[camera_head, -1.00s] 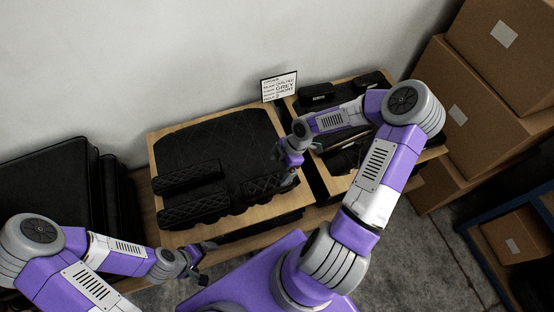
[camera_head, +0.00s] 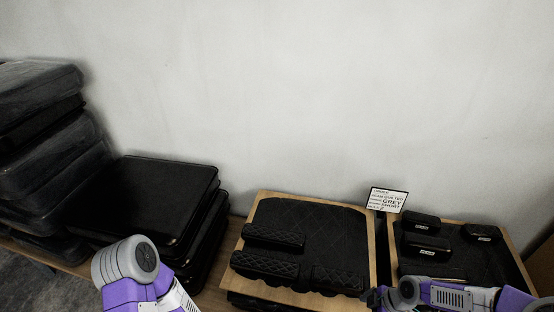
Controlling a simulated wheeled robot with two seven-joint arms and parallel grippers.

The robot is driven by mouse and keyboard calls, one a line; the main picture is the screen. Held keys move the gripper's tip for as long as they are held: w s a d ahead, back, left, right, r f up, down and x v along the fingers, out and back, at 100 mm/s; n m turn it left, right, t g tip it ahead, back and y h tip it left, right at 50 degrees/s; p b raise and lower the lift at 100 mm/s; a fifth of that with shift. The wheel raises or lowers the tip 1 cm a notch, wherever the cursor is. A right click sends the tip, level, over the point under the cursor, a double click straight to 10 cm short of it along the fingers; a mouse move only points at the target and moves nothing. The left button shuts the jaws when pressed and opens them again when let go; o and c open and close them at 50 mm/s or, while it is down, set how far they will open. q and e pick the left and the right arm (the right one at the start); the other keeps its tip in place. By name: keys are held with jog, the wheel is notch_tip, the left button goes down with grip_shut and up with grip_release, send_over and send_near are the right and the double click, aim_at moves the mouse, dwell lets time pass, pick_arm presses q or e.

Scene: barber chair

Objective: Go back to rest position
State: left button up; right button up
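My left arm (camera_head: 135,275) shows at the bottom left; its gripper is below the frame. My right arm (camera_head: 455,297) comes in at the bottom right. My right gripper (camera_head: 374,298) is at the lower edge, near the front right corner of the wooden board with black quilted pads. It is small, dark and partly cut off, so I cannot tell whether it is open or shut.
A wooden board (camera_head: 372,250) carries a quilted black panel (camera_head: 310,222) and rolled pads (camera_head: 273,236). A second board (camera_head: 519,262) with black boxes (camera_head: 425,246) stands to its right. An order sign (camera_head: 387,200) stands behind. Black cushions (camera_head: 150,190) are stacked at left against a bare wall.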

jog(key=s+a+f+m+y+b, duration=0.1)
jog(key=a+f+m, duration=0.25)
jog(key=a, duration=0.35)
jog(key=s+a+f+m+y+b, duration=0.1)
jog(key=s+a+f+m, duration=0.15)
jog(key=a+m, duration=0.35)
pick_arm(q)
jog(key=f, duration=0.1)
jog(key=f+b, duration=0.1)
jog(key=f, duration=0.1)
jog(key=f+b, duration=0.1)
jog(key=shift+w+f, duration=0.2)
jog(key=shift+w, duration=0.15)
pick_arm(e)
jog(key=s+a+f+m+h, duration=0.2)
jog(key=s+a+f+m, duration=0.2)
jog(key=f+m, duration=0.4)
jog(key=shift+s+g, duration=0.3)
jog(key=shift+s, duration=0.5)
